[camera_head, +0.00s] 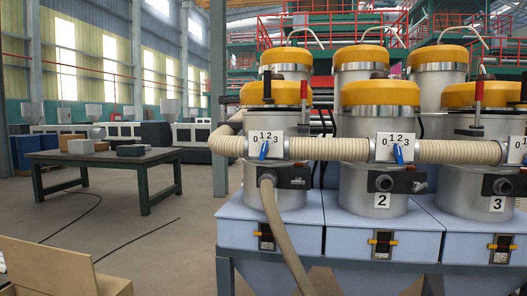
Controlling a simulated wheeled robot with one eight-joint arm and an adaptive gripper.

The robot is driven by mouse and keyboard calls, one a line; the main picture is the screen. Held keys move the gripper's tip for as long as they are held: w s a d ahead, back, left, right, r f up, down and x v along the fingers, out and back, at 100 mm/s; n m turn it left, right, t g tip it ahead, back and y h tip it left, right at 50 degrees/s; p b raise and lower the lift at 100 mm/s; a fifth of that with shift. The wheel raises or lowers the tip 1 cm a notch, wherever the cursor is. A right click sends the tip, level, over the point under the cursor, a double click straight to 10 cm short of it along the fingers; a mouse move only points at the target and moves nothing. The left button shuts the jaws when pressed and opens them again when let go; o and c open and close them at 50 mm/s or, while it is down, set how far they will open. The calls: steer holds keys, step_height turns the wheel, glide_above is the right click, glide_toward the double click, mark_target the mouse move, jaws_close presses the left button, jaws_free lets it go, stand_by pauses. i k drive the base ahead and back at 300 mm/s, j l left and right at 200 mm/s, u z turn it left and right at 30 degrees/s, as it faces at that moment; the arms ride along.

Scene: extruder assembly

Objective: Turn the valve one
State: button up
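The leftmost front hopper (275,186) has a white dial plate (272,136) marked 0, 1, 2, 3, with a blue valve handle (264,149) on its lower part. This handle is slightly tilted, its upper end leaning right. No number label shows on this hopper's body; a beige hose (280,232) hangs in front of it. The middle hopper, labelled 2 (383,201), has a similar plate (402,140) and blue handle (398,155). The right hopper, labelled 3 (497,204), has a blue handle (524,158) at the picture's right edge. My gripper is not in view.
Beige ribbed pipes (328,149) link the hoppers at dial height. Pale blue bins (268,222) sit below them. A dark table (100,156) with boxes stands at left, and an open cardboard box (55,270) is at lower left. Cables cross the otherwise open floor (150,235).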

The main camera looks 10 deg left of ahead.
mark_target(265, 149)
steer(key=l+u, duration=0.1)
steer(key=u, duration=0.3)
steer(key=l+u, duration=0.1)
steer(key=u, duration=0.3)
